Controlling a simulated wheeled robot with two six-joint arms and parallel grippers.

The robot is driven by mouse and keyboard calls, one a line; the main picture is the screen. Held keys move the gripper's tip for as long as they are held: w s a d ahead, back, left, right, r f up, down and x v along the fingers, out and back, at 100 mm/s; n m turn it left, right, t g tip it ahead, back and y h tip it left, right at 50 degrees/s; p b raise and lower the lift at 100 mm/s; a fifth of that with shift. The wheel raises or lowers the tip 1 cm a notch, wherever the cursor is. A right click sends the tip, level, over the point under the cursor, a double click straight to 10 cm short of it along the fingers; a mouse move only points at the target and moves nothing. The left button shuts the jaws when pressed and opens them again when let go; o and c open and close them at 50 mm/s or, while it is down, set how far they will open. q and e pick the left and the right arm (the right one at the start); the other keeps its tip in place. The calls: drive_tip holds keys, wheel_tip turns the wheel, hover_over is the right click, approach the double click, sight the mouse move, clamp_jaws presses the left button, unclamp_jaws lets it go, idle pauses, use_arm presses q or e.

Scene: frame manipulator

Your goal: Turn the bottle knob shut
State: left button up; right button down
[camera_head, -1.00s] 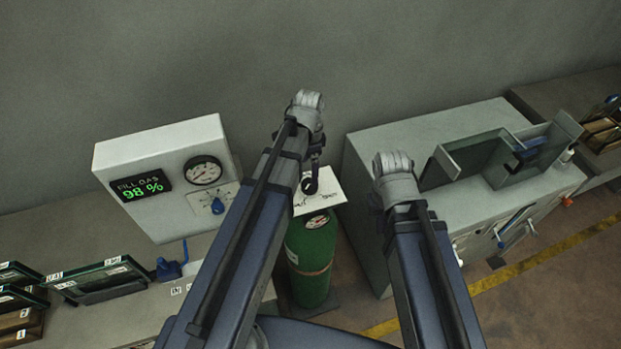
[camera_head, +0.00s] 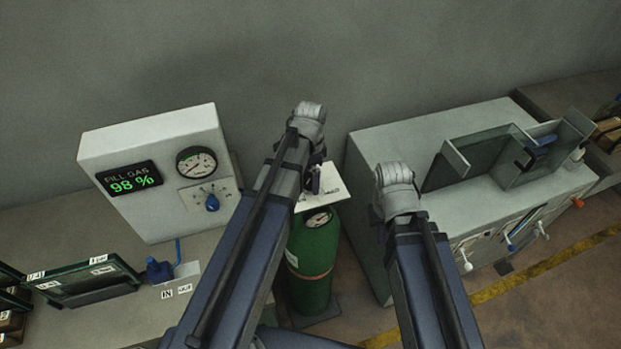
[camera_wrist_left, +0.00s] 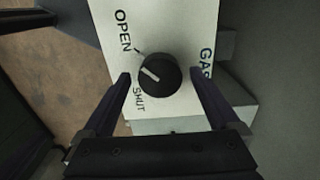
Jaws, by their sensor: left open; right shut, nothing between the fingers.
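The black bottle knob (camera_wrist_left: 158,76) is in the left wrist view, on a white plate marked OPEN, SHUT and GAS. Its white pointer line slants up-left, between the words OPEN and SHUT. My left gripper (camera_wrist_left: 160,77) is open, with one finger on each side of the knob and visible gaps to it. In the head view, my left gripper (camera_head: 314,180) is over the white plate (camera_head: 333,186) above the green gas bottle (camera_head: 312,262), hiding the knob there. My right arm shows at centre right, but its gripper is not visible.
A white box (camera_head: 150,150) with a "FILL GAS 98 %" display and a gauge stands on the left bench. Panes (camera_head: 92,280) and a blue flask (camera_head: 160,270) are in front of it. A grey cabinet (camera_head: 410,145) with levers stands right of the bottle.

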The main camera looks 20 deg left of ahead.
use_arm(q)
drive_tip(key=c, duration=1.4)
drive_tip(key=shift+o, duration=0.2)
drive_tip(key=shift+n, duration=0.3)
drive_tip(key=n, duration=0.3)
drive_tip(key=shift+n, duration=0.4)
drive_tip(key=n, duration=0.4)
drive_tip(key=shift+n, duration=0.3)
drive_tip(key=n, duration=0.4)
drive_tip(key=shift+n, duration=2.4)
